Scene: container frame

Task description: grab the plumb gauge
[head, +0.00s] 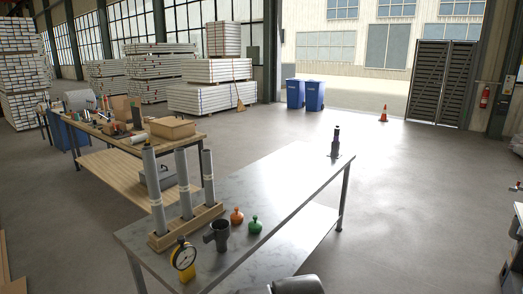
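A yellow gauge with a round white dial, which looks like the plumb gauge (184,257), stands at the near left end of the grey metal table (275,195). It is in front of a wooden rack (160,241) that holds 3 upright grey tubes (184,185). A dark grey pipe fitting (218,236) stands just to the gauge's right. My gripper does not show in the head view. A dark rounded part at the bottom edge is cut off, and I cannot tell what it is.
An orange bulb-shaped item (237,216) and a green one (255,225) stand right of the rack. A dark upright item (335,143) stands at the table's far end. A cluttered wooden workbench (110,170) is behind left. The floor (420,190) at right is mostly open.

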